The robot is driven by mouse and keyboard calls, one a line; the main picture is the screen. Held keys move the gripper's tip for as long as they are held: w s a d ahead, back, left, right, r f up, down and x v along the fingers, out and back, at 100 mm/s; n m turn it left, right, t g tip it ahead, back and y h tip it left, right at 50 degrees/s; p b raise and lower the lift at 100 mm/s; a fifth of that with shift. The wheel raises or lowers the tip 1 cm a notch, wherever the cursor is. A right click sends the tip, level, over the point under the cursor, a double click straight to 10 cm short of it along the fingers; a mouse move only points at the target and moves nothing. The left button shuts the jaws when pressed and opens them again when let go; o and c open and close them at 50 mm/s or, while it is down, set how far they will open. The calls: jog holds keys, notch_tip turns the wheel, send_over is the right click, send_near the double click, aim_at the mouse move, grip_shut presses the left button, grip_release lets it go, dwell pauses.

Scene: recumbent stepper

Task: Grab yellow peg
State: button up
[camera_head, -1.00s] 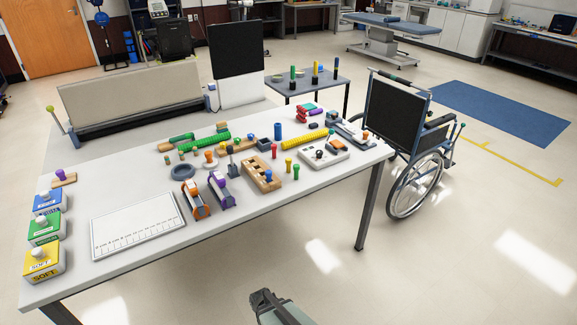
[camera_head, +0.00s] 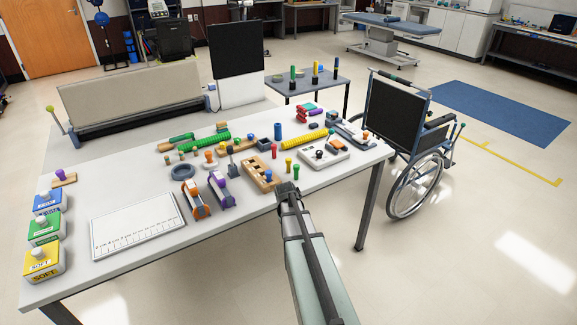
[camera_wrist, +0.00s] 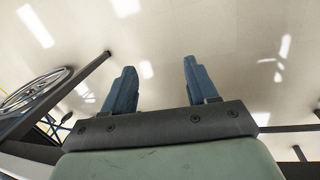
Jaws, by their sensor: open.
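A yellow peg (camera_head: 288,165) stands upright near the front edge of the table, beside a green peg (camera_head: 296,171) and to the right of a wooden block with holes (camera_head: 258,174). My gripper (camera_head: 286,187) is just in front of the yellow peg in the head view, close to the table's front edge; I cannot tell its height exactly. In the wrist view my gripper (camera_wrist: 157,66) is open, its two blue fingers wide apart with only floor showing between them. The peg does not show in the wrist view.
A red peg (camera_head: 274,151), a blue cylinder (camera_head: 278,131) and a yellow ribbed roll (camera_head: 305,139) are behind. A white-grey device (camera_head: 325,155) lies to the right. Orange and purple clamps (camera_head: 220,189) stand left. A wheelchair (camera_head: 405,150) is beyond the table's right end.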

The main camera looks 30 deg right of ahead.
jog(key=w+d+r+t+h, duration=0.1)
jog(key=w+d+r, duration=0.3)
jog(key=d+r, duration=0.7)
jog(key=m+t+y, duration=0.2)
jog(key=t, duration=0.2)
send_near(289, 159)
jog(key=x, duration=0.5)
jog(key=shift+s+a+f, duration=0.1)
jog(key=shift+a+f, duration=0.25)
jog(key=shift+w+d+x, duration=0.15)
jog(key=shift+d+x, duration=0.05)
jog(key=shift+x, duration=1.15)
jog(key=shift+w+d+x, duration=0.15)
jog(key=shift+d+x, duration=0.05)
jog(key=shift+x, duration=1.15)
jog(key=shift+r, duration=0.2)
grip_shut()
jog(key=shift+r, duration=0.1)
